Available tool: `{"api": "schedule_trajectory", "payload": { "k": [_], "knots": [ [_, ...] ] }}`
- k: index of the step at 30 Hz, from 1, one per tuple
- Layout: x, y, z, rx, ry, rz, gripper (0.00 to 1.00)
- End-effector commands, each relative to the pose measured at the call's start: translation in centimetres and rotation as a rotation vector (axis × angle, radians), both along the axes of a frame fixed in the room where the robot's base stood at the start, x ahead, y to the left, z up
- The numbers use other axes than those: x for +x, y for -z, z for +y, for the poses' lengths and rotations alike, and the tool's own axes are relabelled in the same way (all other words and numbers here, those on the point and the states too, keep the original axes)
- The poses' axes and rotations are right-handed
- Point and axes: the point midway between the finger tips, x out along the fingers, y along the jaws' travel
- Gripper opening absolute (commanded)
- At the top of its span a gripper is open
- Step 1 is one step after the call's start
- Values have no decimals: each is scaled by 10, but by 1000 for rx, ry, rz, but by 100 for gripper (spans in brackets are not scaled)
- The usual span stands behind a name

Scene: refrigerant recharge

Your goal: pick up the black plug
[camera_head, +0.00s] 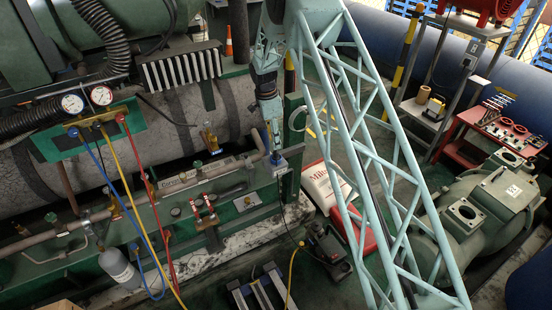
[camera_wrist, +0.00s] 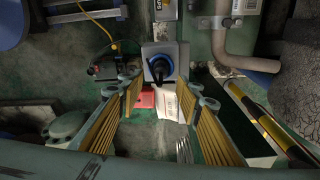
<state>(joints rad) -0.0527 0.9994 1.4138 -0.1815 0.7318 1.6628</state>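The black plug (camera_wrist: 160,68) sits in a round blue socket on a grey box (camera_wrist: 150,50) in the wrist view. The box also shows in the head view (camera_head: 279,166), mounted at the right end of the green frame; the plug is not clear there. My gripper (camera_wrist: 160,84) is open, with its yellow ribbed fingers spread to the left and right of the plug. I see no finger touching it, and nothing is held. In the head view my gripper (camera_head: 273,138) points down just above the grey box.
A pipe (camera_wrist: 240,58) runs close to the right of the box in the wrist view. Gauges (camera_head: 88,99) with coloured hoses hang at left in the head view. A black pump (camera_head: 327,245), a white sack (camera_head: 325,185) and a red cart (camera_head: 480,140) stand on the right.

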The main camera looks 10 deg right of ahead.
Motion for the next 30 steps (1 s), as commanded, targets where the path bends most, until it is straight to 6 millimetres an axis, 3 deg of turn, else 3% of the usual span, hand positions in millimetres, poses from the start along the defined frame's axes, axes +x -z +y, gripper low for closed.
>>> {"api": "schedule_trajectory", "payload": {
  "k": [7,23,30],
  "knots": [
    [0,26,-3,0,0,0,32],
    [1,32,-4,0,0,0,32],
    [1,49,-5,0,0,1,32]
  ]
}}
